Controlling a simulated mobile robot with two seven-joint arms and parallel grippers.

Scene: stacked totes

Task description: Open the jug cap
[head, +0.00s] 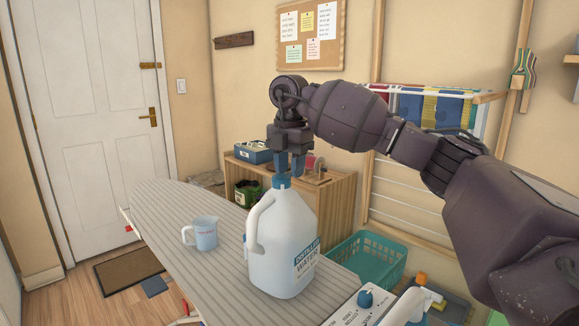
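A white water jug (283,245) with a blue and white label stands upright on the striped ironing board. Its blue cap (281,182) is on its neck. My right gripper (289,172) points down at the top of the jug. Its two blue fingertips show apart, one directly above or at the cap and the other a little to the right of it. I cannot tell whether a fingertip touches the cap. My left gripper is not in view.
A measuring cup (204,233) stands on the ironing board (165,205) left of the jug. A teal laundry basket (372,258), a control panel with a blue knob (366,298) and a spray bottle (410,303) are to the right. A wooden shelf (330,205) stands behind.

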